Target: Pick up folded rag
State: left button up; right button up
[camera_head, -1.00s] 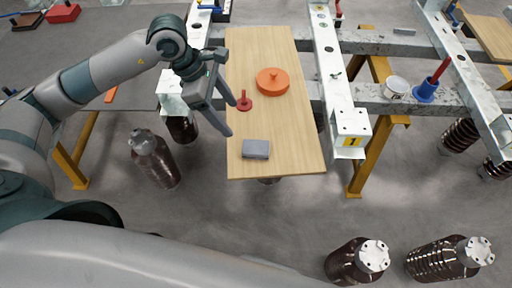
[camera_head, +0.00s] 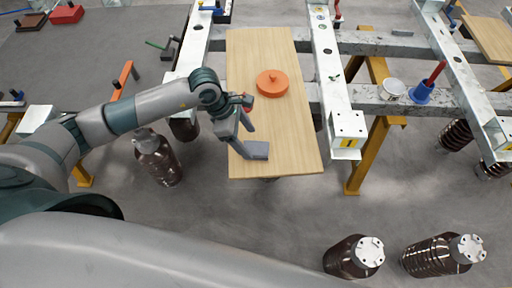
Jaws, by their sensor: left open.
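The folded rag (camera_head: 260,150) is a small grey flat block near the front edge of the wooden board (camera_head: 292,135). My left gripper (camera_head: 247,142) is over the left edge of the board, with its two fingers spread apart and nothing seen between them. Its nearer finger overlaps the left side of the rag in the picture and hides part of it. I cannot tell whether it touches the rag. My right gripper is not in view.
An orange round lidded object (camera_head: 272,84) lies on the board behind the rag. A red object (camera_head: 246,100) is mostly hidden by my left gripper. A white steel beam (camera_head: 334,90) runs along the board's right side. Dark insulators (camera_head: 157,160) stand on the floor.

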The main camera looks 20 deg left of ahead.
aim_at(256, 148)
pick_arm(q)
jog(key=shift+d+f, duration=0.1)
dwell(0.3)
jog(key=shift+d+f+p, duration=0.35)
jog(key=shift+f+p, duration=0.2)
jog(key=shift+p, duration=0.15)
jog(key=p+x, duration=0.1)
jog(key=x, duration=0.2)
jog(key=shift+w+d, duration=0.1)
jog(key=shift+w+d+f, duration=0.1)
jog(key=shift+f, duration=0.25)
jog(key=c, duration=1.1)
jog(key=shift+r, duration=0.15)
jog(key=shift+c, duration=0.2)
